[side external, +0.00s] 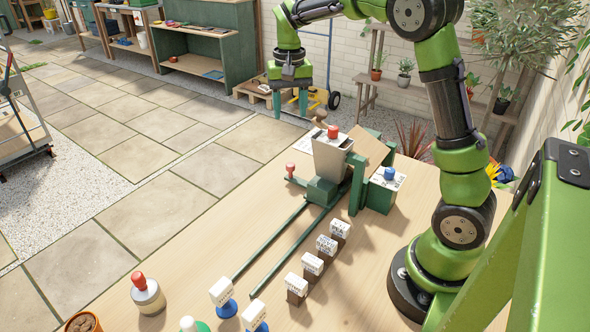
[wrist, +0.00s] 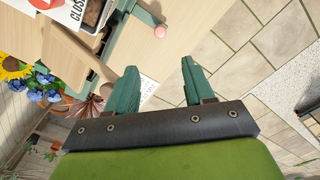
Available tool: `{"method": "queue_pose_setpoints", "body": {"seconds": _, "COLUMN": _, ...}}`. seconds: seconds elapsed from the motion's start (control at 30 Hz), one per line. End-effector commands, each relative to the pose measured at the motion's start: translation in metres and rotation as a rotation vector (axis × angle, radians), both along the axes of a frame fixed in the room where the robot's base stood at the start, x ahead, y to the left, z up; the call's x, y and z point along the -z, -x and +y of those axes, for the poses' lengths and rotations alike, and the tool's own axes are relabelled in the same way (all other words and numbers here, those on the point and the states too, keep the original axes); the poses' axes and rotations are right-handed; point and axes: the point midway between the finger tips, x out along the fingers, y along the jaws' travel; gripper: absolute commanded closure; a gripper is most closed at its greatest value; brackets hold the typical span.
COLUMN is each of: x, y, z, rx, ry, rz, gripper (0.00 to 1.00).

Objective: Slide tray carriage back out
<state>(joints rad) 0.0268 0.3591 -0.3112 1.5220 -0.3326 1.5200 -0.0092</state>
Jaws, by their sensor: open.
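The green tray carriage (side external: 322,192) sits at the far end of two green rails (side external: 270,238) on the wooden table, beside and partly under the grey hopper (side external: 332,158). A pink round knob (side external: 291,168) sticks out on its left side. The knob also shows in the wrist view (wrist: 159,31) at the end of a green bar. My gripper (side external: 291,103) is open and empty, pointing down, above and beyond the table's far edge, apart from the knob. In the wrist view its green fingers (wrist: 158,82) are spread with nothing between them. The tray's contents are hard to make out.
A green stand with a slanted wooden board (side external: 370,146) and a blue-topped box (side external: 388,178) stand right of the carriage. Several labelled blocks (side external: 312,264) line the rails' right side. A red-capped bottle (side external: 148,294) is at front left. The rails are clear.

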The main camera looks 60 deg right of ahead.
Motion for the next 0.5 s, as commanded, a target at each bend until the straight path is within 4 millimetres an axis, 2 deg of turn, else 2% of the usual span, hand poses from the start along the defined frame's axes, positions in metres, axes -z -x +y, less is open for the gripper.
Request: {"method": "queue_pose_setpoints", "body": {"seconds": 0.5, "x": 0.11, "y": 0.001, "z": 0.001, "rx": 0.0, "ry": -0.002, "rz": 0.005, "gripper": 0.47}}
